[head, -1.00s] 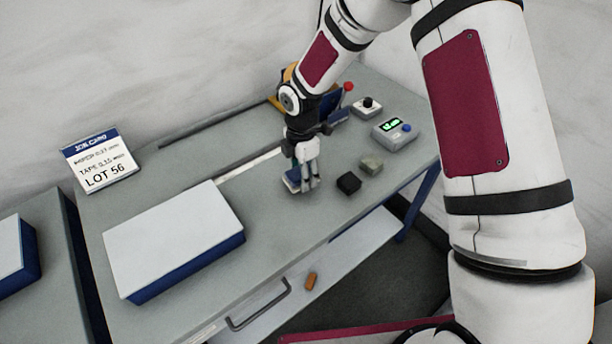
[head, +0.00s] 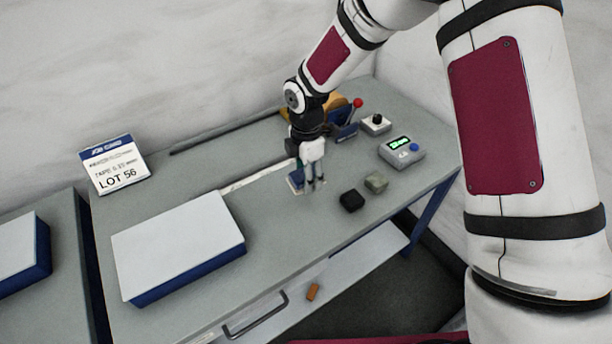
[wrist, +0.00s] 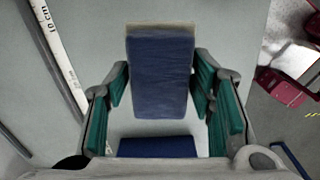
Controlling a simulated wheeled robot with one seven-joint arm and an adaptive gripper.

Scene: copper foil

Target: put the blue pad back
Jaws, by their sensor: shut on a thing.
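The blue pad (wrist: 160,72) is a dark blue block with a tan strip at its far end. In the wrist view it lies between the teal-lined fingers of my gripper (wrist: 160,95), which is shut on it. A thin gap seems to show beside the left finger. In the head view my gripper (head: 314,186) points down over the table, and a blue piece that looks like the pad (head: 296,181) shows at its left. I cannot tell whether the pad touches the table. A second blue piece (wrist: 158,147) shows low in the wrist view, partly hidden by the gripper body.
A black block (head: 352,200) and a grey-green block (head: 376,182) stand right of my gripper. Behind them are a display box (head: 402,152), a knob box (head: 375,124) and a blue holder (head: 345,131). A white-topped box (head: 178,240) fills the left front. A ruler (wrist: 58,50) lies nearby.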

